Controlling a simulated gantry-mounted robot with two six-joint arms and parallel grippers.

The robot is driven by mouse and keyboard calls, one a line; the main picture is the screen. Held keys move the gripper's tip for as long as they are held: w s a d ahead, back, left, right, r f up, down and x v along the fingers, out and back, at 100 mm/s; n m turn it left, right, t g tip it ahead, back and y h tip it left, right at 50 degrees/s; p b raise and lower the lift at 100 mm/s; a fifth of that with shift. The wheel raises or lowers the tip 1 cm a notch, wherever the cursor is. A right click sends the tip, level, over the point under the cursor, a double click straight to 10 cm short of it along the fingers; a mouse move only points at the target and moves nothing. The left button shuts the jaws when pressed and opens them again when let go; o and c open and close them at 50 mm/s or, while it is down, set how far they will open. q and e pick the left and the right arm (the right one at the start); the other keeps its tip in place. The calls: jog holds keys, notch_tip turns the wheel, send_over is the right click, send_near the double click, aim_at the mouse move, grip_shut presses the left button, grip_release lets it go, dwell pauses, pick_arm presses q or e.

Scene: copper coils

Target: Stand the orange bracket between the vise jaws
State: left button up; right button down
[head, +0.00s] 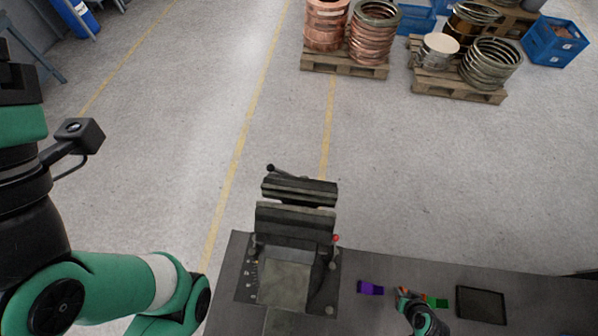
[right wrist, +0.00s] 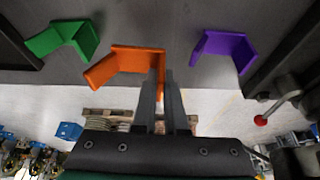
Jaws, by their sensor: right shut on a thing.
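The orange bracket (right wrist: 135,60) is an angled piece on the dark bench, seen in the right wrist view. My right gripper (right wrist: 160,75) is shut on its right-hand flange, which sits between the two fingers. In the head view my right gripper (head: 404,292) is low at right of centre and hides most of the bracket. The grey vise (head: 296,222) stands on the bench to the left of the gripper, with an empty gap between its jaws. My left arm shows at the left of the head view, but its fingers are not visible.
A purple bracket (head: 370,288) lies between the vise and my right gripper. A green bracket (head: 440,302) lies just to its right, then a dark tray (head: 481,305). The vise handle with a red knob (right wrist: 261,120) shows at right in the wrist view.

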notch_tip(320, 180, up, 10)
jog(key=p, duration=0.9)
jog(key=shift+f, duration=0.45)
